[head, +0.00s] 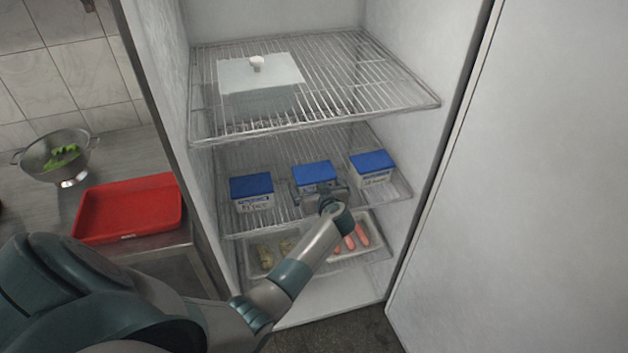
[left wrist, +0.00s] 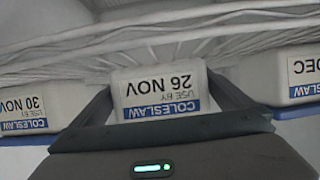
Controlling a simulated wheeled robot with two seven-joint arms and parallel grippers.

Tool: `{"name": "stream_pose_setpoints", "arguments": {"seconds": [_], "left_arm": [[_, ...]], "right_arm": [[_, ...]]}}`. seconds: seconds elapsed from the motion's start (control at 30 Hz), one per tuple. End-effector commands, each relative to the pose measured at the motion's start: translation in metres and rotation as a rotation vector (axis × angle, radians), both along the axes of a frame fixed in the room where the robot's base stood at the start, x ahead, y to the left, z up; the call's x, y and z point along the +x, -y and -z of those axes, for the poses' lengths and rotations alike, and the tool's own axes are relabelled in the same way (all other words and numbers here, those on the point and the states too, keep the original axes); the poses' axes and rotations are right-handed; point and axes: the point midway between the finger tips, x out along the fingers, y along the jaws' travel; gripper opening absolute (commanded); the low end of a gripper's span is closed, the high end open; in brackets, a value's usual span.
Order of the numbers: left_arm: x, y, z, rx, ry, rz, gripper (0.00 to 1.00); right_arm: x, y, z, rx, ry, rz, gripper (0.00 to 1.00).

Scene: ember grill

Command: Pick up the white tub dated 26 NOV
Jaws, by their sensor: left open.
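The white tub dated 26 NOV, with a blue lid (head: 315,173), stands in the middle of a row of tubs on the fridge's middle wire shelf. In the left wrist view, upside down, its label (left wrist: 157,92) reads COLESLAW, USE BY 26 NOV. My left gripper (head: 321,194) is in front of this tub and hides much of its front in the head view. In the left wrist view the gripper's open fingers (left wrist: 165,100) lie one on each side of the tub; I cannot tell whether they touch it. My right gripper is not in view.
A similar tub (head: 252,190) stands to the left, its label ending in DEC in the wrist view (left wrist: 303,75). Another tub (head: 373,168), dated 30 NOV (left wrist: 22,108), stands to the right. An upper wire shelf (head: 345,85) is above; a food tray (head: 372,217) is below.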

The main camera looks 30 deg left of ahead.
Motion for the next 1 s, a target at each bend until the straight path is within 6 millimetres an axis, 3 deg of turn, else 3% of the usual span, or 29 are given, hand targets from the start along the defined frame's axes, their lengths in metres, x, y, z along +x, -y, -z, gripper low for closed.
{"name": "stream_pose_setpoints", "arguments": {"seconds": [0.47, 0.67, 1.0], "left_arm": [[0.0002, -0.0001, 0.0004, 0.000, 0.000, 0.000, 1.00], [0.0002, -0.0001, 0.0004, 0.000, 0.000, 0.000, 0.53], [0.0011, -0.0002, -0.0036, 0.001, 0.003, 0.001, 0.53]], "right_arm": [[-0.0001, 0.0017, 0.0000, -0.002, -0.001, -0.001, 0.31], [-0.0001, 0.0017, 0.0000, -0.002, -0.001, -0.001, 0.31], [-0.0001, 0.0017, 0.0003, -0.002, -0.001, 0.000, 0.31]]}}
